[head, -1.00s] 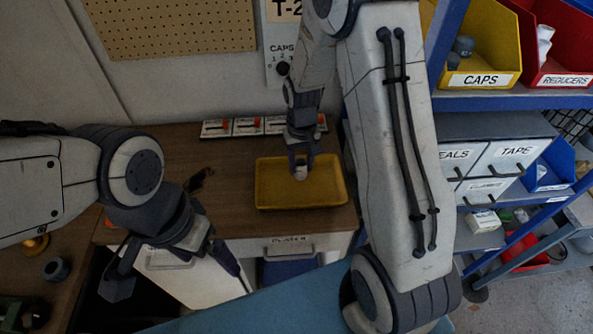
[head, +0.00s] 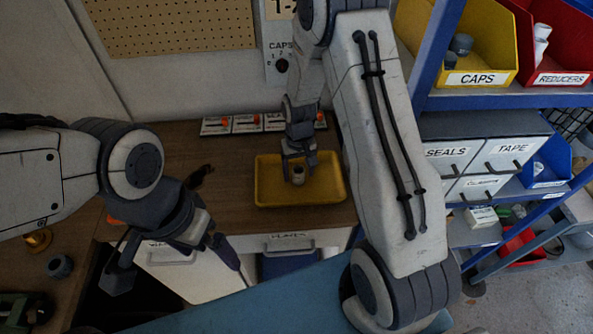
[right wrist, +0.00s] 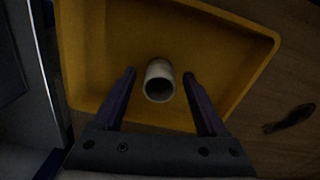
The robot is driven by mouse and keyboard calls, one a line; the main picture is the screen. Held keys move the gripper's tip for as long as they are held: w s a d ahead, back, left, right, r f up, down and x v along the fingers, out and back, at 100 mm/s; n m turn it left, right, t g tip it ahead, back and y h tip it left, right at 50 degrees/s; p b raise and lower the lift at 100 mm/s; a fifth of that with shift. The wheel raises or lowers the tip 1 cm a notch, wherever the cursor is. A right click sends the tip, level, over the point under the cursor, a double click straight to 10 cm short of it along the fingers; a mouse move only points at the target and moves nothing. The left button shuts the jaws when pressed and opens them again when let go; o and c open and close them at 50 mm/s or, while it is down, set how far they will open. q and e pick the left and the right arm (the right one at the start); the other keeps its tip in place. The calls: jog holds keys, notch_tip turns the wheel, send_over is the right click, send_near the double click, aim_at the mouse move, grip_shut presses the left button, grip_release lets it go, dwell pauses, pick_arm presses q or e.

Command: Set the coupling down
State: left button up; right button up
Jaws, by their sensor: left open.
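The coupling (head: 298,173), a short pale hollow cylinder, stands in the yellow tray (head: 325,195). In the right wrist view the coupling (right wrist: 159,80) shows its open end, and the tray (right wrist: 245,45) lies under it. My right gripper (head: 299,176) is over the tray at the coupling. In the right wrist view the right gripper (right wrist: 161,88) is open, with a finger on each side of the coupling and a visible gap to both. My left gripper (head: 182,262) is open and empty, in front of the bench edge, away from the tray.
A row of switch panels (head: 248,123) stands behind the tray. A dark ring-like part (head: 59,267) and a brass part (head: 38,239) lie on the bench at the left. A shelf with a yellow CAPS bin (head: 470,60) stands at the right. Bench around the tray is mostly clear.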

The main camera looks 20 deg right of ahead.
aim_at(297, 178)
jog(key=shift+r, duration=0.65)
notch_tip(297, 178, up, 11)
jog(key=b, duration=0.2)
jog(key=s+a+r+n, duration=0.4)
jog(key=s+a+r, duration=0.1)
jog(key=s+a, duration=0.45)
jog(key=s+a+n, duration=0.2)
jog(key=s, duration=0.5)
jog(key=s+a+n+y, duration=0.1)
jog(key=s+a+n, duration=0.1)
jog(key=s, duration=0.6)
jog(key=shift+a+r+n, duration=0.3)
jog(key=shift+a+r, duration=0.15)
jog(key=shift+a, duration=0.3)
